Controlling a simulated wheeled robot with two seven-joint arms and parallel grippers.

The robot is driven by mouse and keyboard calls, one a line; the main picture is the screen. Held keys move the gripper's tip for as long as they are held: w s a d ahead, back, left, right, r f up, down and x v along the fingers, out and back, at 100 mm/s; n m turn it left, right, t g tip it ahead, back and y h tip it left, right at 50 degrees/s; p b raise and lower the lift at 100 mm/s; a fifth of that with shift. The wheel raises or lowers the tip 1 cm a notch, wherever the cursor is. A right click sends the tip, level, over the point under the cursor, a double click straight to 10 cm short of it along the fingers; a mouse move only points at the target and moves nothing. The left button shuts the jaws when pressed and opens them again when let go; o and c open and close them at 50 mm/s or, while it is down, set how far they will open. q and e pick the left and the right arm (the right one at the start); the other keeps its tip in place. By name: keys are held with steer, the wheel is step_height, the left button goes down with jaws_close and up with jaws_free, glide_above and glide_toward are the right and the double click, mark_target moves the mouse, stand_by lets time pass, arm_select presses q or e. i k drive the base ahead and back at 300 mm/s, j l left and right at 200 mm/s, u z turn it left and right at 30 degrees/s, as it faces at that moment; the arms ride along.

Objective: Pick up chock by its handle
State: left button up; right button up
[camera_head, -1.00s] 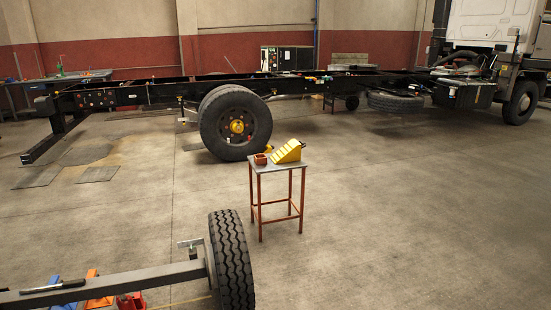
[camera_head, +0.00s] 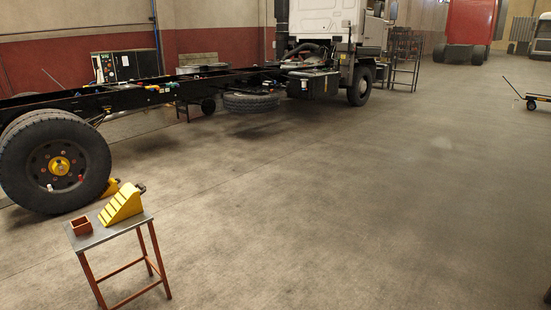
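A yellow wedge-shaped chock (camera_head: 121,205) with a stepped slope stands on a small table (camera_head: 108,232) with a grey top and orange-red legs, at the lower left of the head view. A dark part, perhaps its handle (camera_head: 141,188), sticks out at its upper right. A second yellow piece (camera_head: 111,187) shows on the floor behind, beside the truck wheel, partly hidden. Neither of my grippers is in view.
A small reddish-brown open box (camera_head: 81,226) sits left of the chock on the table. A large truck wheel (camera_head: 55,163) and the long black chassis (camera_head: 150,92) stand behind. The floor (camera_head: 350,220) to the right is wide and clear.

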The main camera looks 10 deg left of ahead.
mark_target(126, 203)
steer(key=i+u, duration=0.15)
steer(key=i, duration=0.4)
steer(key=i+l+u, duration=0.15)
steer(key=i, duration=0.35)
steer(key=i+j+u, duration=0.2)
steer(key=i+u, duration=1.25)
steer(key=u, duration=0.2)
